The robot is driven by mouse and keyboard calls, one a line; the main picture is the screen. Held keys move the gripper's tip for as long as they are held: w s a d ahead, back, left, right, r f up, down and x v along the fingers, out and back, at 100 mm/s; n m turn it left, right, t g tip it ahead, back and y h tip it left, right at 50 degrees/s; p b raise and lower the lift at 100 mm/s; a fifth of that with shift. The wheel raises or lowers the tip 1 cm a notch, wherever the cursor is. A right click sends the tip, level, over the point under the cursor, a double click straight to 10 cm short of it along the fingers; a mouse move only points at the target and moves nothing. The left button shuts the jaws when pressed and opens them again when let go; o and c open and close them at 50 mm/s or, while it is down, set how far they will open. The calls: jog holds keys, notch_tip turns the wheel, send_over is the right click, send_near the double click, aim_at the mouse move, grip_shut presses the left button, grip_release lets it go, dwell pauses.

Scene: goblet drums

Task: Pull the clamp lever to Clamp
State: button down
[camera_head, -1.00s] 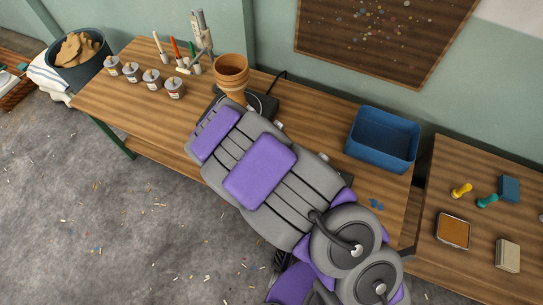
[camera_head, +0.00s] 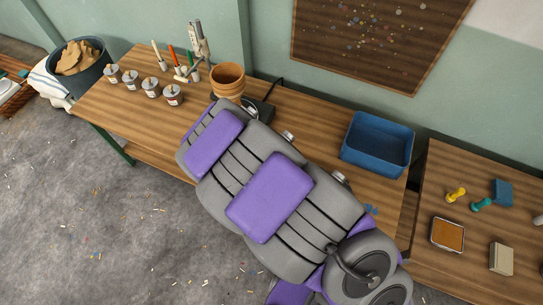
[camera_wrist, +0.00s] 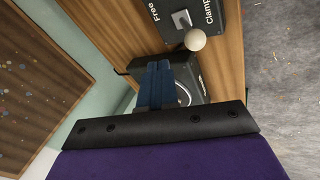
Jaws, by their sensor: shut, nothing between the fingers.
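The clamp lever (camera_wrist: 182,20) shows in the wrist view as a short metal lever with a pale ball knob (camera_wrist: 195,40). It comes out of a dark box (camera_wrist: 212,12) marked "Free" at the left and "Clamp" at the right. The knob lies below and between the two words; I cannot tell which setting it is in. My gripper (camera_wrist: 158,64) is shut and empty, its blue fingers just left of and below the knob, apart from it in the picture. In the head view my arm hides the gripper and the lever.
A brown clay goblet (camera_head: 228,78) stands by a dark device (camera_head: 262,109) behind my arm. Several grey-lidded jars (camera_head: 151,88) and upright tools (camera_head: 175,58) stand left on the bench (camera_head: 100,100). A blue bin (camera_head: 377,145) is at the right. A stamp table (camera_head: 450,205) stands beyond it.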

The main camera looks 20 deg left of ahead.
jog(key=shift+v, duration=2.3)
jog(key=shift+s+a+f, duration=0.15)
jog(key=shift+s+a, duration=0.05)
jog(key=shift+a, duration=0.15)
jog(key=s+d+r+m+g+h, duration=0.1)
jog(key=d+r+m+g, duration=0.1)
jog(key=d+r+m, duration=0.5)
jog(key=s+d+r+g+h, duration=0.1)
jog(key=d+r, duration=0.3)
jog(key=d, duration=0.7)
jog(key=s+d+r+m+g, duration=0.1)
jog(key=s+d+r+m, duration=0.1)
jog(key=s, duration=0.4)
jog(key=s+d+r+m+g+y, duration=0.1)
jog(key=s+d+r+m+g, duration=0.1)
jog(key=s+d+r, duration=0.3)
jog(key=s+d+r+m+g, duration=0.1)
jog(key=s+d+r+m, duration=0.2)
jog(key=s, duration=0.5)
jog(key=shift+s+d+r+g+b, duration=0.35)
jog(key=shift+d+r, duration=0.3)
jog(key=shift+d, duration=0.5)
